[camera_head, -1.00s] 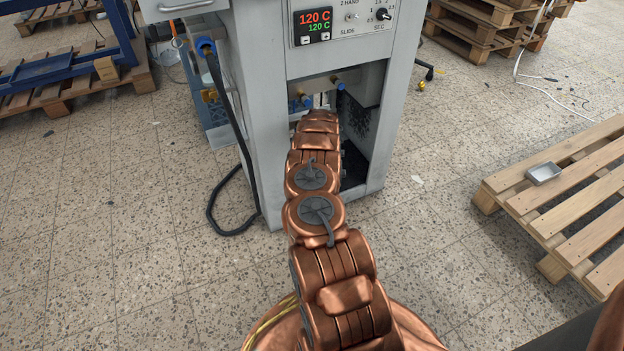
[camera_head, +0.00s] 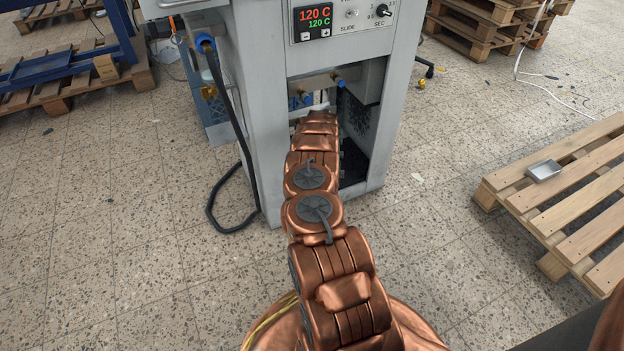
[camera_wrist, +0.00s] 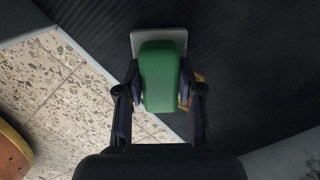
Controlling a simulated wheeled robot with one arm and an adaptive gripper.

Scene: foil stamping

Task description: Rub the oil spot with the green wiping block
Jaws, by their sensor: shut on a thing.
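In the wrist view my gripper (camera_wrist: 160,98) is shut on the green wiping block (camera_wrist: 159,72), with one finger along each side. A pale grey plate or pad (camera_wrist: 158,35) shows just beyond and beneath the block. A small yellow-orange patch (camera_wrist: 199,78) shows beside the right finger; most of it is hidden, and I cannot tell whether it is the oil spot. Below lies a dark ribbed surface (camera_wrist: 250,70). I cannot tell whether the block touches it. In the head view my arm reaches into the machine's lower opening, and the gripper and block are hidden.
The grey machine (camera_head: 258,110) stands around my forearm, its side walls close to the arm. A black hose (camera_head: 232,150) hangs at its left. A wooden pallet (camera_head: 560,200) with a small metal tray (camera_head: 543,171) lies at the right.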

